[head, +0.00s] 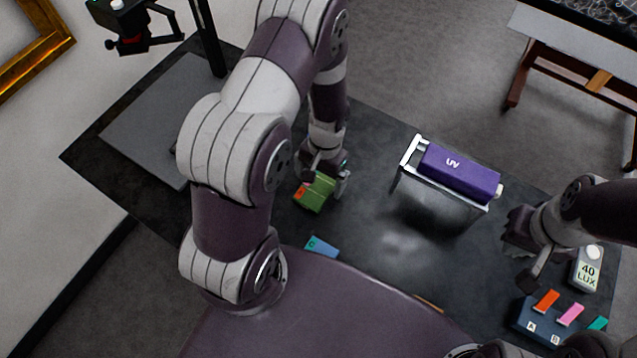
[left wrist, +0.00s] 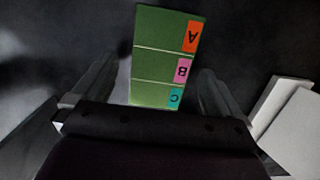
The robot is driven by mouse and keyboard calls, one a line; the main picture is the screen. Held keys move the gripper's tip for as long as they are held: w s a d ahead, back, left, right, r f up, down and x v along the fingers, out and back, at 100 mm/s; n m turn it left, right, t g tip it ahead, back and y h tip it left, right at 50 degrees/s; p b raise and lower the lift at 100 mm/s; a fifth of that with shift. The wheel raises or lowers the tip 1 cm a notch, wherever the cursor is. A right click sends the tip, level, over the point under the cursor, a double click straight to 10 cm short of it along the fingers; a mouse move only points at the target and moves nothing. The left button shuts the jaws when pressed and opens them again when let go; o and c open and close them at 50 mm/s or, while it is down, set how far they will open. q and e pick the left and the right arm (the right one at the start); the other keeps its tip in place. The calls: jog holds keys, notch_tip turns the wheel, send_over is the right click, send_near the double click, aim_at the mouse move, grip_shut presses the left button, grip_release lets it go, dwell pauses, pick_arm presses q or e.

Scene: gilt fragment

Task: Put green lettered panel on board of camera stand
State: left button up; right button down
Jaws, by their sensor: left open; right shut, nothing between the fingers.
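The green lettered panel (head: 314,194) lies on the dark table in the head view. In the left wrist view the panel (left wrist: 158,65) shows orange A, pink B and teal C tags along one side. My left gripper (head: 324,180) is open over the panel, with a finger to either side and gaps visible in the wrist view. The camera stand has a flat grey board (head: 150,118), bare where visible; my left arm hides part of it. Its black post (head: 208,40) and camera (head: 125,25) stand behind. My right gripper (head: 524,246) is shut and empty at the right.
A purple UV lamp (head: 460,173) on a metal frame stands right of the panel. A light meter (head: 587,270) and a dark block (head: 540,322) with coloured tags are at the right. Table between panel and lamp is clear.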

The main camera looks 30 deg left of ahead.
pick_arm(q)
jog(key=shift+s+a+f, duration=0.1)
jog(key=shift+a+f, duration=0.05)
jog(key=shift+f, duration=0.6)
jog(key=c, duration=1.2)
jog(key=shift+r, duration=0.15)
